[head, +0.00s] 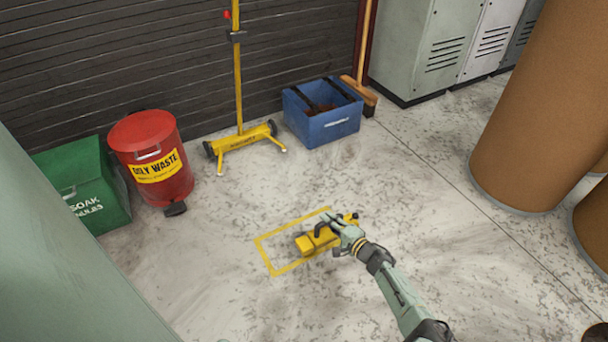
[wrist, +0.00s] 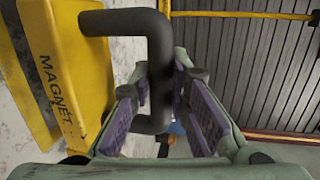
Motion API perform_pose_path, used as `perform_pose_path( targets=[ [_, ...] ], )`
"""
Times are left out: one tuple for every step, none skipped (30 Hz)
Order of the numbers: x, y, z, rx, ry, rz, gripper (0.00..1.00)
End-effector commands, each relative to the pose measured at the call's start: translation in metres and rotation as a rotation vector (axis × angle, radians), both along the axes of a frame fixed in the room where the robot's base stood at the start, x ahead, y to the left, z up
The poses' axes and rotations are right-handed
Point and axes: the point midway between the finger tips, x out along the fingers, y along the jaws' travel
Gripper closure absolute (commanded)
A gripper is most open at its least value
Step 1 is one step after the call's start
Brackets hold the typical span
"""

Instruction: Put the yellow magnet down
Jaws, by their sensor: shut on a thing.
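The yellow magnet (head: 305,244) is a block with a black handle (head: 322,228). It shows over the right part of a yellow outlined rectangle (head: 264,257) on the floor. I cannot tell whether it touches the floor. My gripper (head: 338,226) is shut on the handle. In the wrist view, the black handle (wrist: 158,60) runs between the purple-padded fingers of my gripper (wrist: 168,95). The magnet's yellow side (wrist: 65,75) with the word MAGNET fills the left of that view. The far part of the magnet is partly hidden by my gripper in the head view.
A red oily-waste bin (head: 152,150), a green box (head: 88,180), a yellow wheeled stand (head: 240,140) and a blue crate (head: 325,130) line the shutter wall. A broom (head: 362,85) leans beside grey lockers (head: 425,45). Large brown drums (head: 535,110) stand right. Floor around the rectangle is clear.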

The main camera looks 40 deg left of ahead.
Motion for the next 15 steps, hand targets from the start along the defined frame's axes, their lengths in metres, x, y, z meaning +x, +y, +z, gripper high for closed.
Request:
perform_pose_path(
  targets=[
    [-0.001, 0.015, -0.003, 0.005, -0.002, 0.004, 1.0],
    [-0.001, 0.022, -0.004, 0.005, -0.001, 0.005, 1.0],
    [-0.001, 0.031, -0.004, 0.006, -0.001, 0.004, 1.0],
    [-0.001, 0.038, -0.006, 0.005, -0.002, 0.004, 1.0],
    [-0.001, 0.045, -0.006, 0.006, -0.002, 0.004, 1.0],
    [-0.002, 0.055, -0.007, 0.005, -0.001, 0.003, 1.0],
    [-0.002, 0.062, -0.008, 0.005, -0.002, 0.004, 1.0],
    [-0.002, 0.068, -0.008, 0.006, -0.002, 0.004, 1.0],
    [-0.002, 0.076, -0.009, 0.005, -0.002, 0.003, 1.0],
    [-0.002, 0.082, -0.009, 0.005, -0.002, 0.003, 1.0],
    [-0.002, 0.087, -0.009, 0.006, -0.002, 0.003, 1.0],
    [-0.002, 0.092, -0.009, 0.005, -0.002, 0.002, 1.0],
    [-0.002, 0.096, -0.009, 0.005, -0.002, 0.001, 1.0],
    [-0.002, 0.099, -0.009, 0.004, -0.002, 0.0, 1.0],
    [-0.001, 0.102, -0.009, 0.005, -0.002, 0.0, 1.0]
  ],
)
